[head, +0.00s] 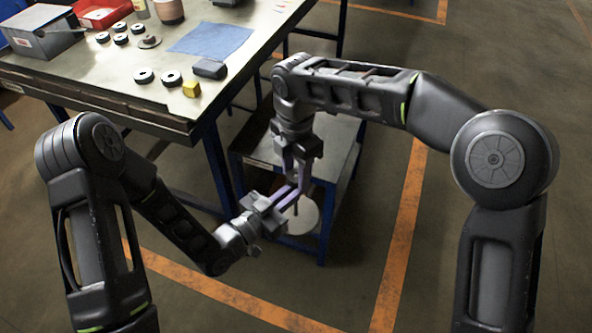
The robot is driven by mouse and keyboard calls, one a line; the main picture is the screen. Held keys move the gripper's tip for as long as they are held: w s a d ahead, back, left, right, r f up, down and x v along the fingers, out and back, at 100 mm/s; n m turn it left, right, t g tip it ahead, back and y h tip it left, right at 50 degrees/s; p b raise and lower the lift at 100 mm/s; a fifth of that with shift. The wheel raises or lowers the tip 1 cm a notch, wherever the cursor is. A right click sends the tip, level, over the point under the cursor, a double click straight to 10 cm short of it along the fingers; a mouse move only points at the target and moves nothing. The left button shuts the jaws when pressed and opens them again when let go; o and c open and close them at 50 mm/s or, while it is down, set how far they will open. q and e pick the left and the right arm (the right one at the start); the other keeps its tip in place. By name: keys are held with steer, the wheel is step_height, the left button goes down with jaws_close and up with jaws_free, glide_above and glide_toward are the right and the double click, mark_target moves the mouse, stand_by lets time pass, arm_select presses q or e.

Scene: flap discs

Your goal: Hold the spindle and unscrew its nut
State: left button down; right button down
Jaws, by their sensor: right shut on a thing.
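A pale round disc (304,217) lies low beside the small dark stand, with a short dark spindle (296,209) rising from it. My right gripper (299,184) points down from above and is shut at the top of the spindle, where the nut is hidden between its fingers. My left gripper (292,196) reaches in from the left at the spindle, just below the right fingertips. The two grippers' fingers overlap in this view, and I cannot tell whether the left one is shut.
The workbench (110,85) at the upper left holds several black-and-white discs, a blue cloth (211,40), a yellow block (191,89), a dark grey block (210,69), a red bin (102,13) and a grey box (45,32). The small stand (338,150) is close behind my grippers. Floor to the right is clear.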

steer(key=n, duration=0.5)
steer(key=shift+w+n, duration=0.1)
steer(key=shift+n, duration=0.2)
steer(key=n, duration=0.2)
steer(key=shift+n, duration=0.4)
steer(key=n, duration=0.5)
steer(key=shift+r, duration=0.1)
steer(key=n, duration=0.4)
steer(key=shift+n, duration=0.3)
steer(key=c, duration=0.8)
jaws_free()
steer(key=shift+c, duration=0.2)
steer(key=shift+r, duration=0.1)
